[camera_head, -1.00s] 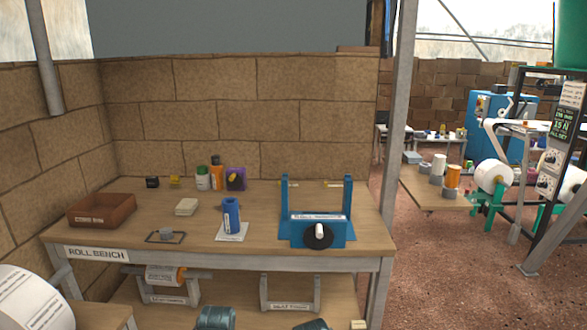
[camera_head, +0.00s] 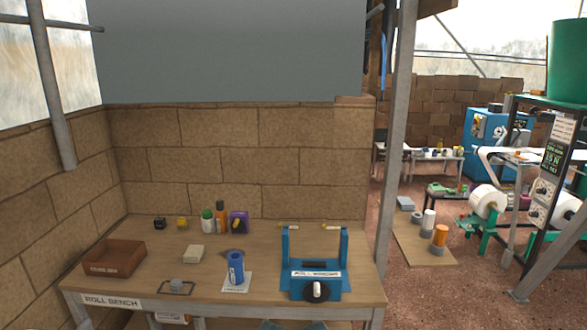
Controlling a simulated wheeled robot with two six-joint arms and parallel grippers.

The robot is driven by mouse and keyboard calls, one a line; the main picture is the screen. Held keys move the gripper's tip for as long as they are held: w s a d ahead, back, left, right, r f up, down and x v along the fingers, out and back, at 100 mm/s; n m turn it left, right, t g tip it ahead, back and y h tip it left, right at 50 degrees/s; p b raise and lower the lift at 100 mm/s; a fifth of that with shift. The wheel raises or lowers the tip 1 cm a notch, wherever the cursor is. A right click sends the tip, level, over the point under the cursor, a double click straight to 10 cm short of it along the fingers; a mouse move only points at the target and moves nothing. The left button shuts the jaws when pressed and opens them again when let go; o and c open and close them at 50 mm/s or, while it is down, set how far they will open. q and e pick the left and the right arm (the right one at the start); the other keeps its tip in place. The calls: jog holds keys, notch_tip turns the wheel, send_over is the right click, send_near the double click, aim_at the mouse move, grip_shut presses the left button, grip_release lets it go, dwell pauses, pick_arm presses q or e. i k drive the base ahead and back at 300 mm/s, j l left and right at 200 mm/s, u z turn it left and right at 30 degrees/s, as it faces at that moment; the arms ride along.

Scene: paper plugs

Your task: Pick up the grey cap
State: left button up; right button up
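A small grey cap (camera_head: 176,285) stands on the roll bench (camera_head: 200,275), near its front edge and left of the middle. It sits within a thin dark rectangular frame (camera_head: 190,291) on the bench top. Another small grey piece (camera_head: 228,252) shows partly behind the blue roll (camera_head: 236,268); I cannot tell what it is. Neither of my grippers can be made out in the head view.
A brown box (camera_head: 115,258) stands left of the cap. A pale block (camera_head: 193,254) lies behind it, and the blue roll stands right on a white sheet. A blue winder (camera_head: 316,283) fills the bench's right part. Small bottles (camera_head: 207,221) stand at the back.

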aim_at(176, 284)
jog(key=i+u, duration=0.3)
jog(key=i, duration=0.2)
jog(key=i+u, duration=0.3)
jog(key=i, duration=0.2)
